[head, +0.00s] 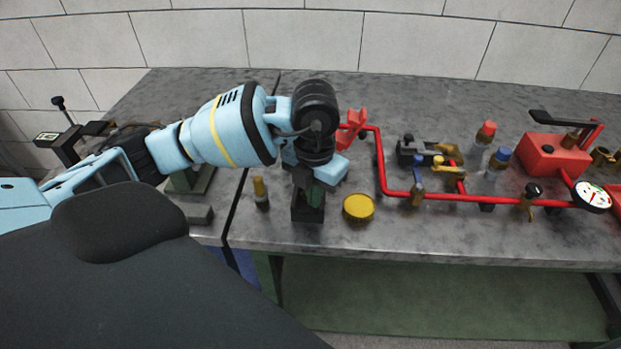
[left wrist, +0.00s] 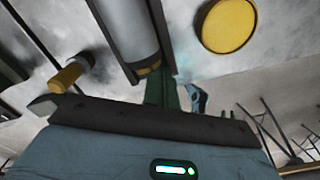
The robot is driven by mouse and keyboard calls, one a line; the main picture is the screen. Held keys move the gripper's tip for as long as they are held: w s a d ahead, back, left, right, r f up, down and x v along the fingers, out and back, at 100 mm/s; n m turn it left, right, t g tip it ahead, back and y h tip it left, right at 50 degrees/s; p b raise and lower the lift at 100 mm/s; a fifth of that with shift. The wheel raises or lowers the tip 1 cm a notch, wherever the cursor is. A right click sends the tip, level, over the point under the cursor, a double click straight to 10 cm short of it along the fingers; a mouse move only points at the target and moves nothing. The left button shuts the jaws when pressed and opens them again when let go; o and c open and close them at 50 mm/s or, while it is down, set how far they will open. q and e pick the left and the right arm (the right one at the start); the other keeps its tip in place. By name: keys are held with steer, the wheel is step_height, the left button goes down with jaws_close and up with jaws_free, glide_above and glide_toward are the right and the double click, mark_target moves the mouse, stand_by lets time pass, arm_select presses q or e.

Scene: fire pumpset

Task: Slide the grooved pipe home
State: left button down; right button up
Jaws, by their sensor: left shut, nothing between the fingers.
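My left gripper (head: 308,192) is over the front part of the bench, shut and empty, beside a dark upright block (head: 307,213) with green on it. In the left wrist view a grey cylinder (left wrist: 128,28) with a brass-coloured end lies in a dark channel just beyond the gripper's dark edge. It may be the grooved pipe; I cannot see grooves. In the head view my gripper and arm hide it. A red pipe run (head: 381,165) with a red end piece (head: 352,125) stands to the right of the gripper. My right gripper is not in view.
A yellow disc (head: 359,207) lies right of the gripper and a small brass-topped post (head: 260,193) stands left of it. Valves, bottles, a red box (head: 553,155) and a gauge (head: 591,197) crowd the right. The grey bench (head: 430,235) is clear along its front edge.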

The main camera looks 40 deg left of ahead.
arm_select(q)
steer(key=shift+w+a, duration=0.3)
steer(key=shift+w, duration=0.25)
stand_by(0.4)
steer(key=shift+s+d, duration=0.15)
steer(key=shift+s, duration=0.15)
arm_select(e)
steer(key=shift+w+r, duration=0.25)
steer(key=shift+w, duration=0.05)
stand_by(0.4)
arm_select(q)
steer(key=shift+s+a+p, duration=0.3)
steer(key=shift+a, duration=0.2)
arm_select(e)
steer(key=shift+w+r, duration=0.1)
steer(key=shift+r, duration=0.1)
arm_select(q)
steer(key=shift+w+a, duration=0.45)
steer(key=shift+w, duration=0.3)
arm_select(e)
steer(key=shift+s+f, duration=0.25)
arm_select(q)
steer(key=shift+s, duration=0.1)
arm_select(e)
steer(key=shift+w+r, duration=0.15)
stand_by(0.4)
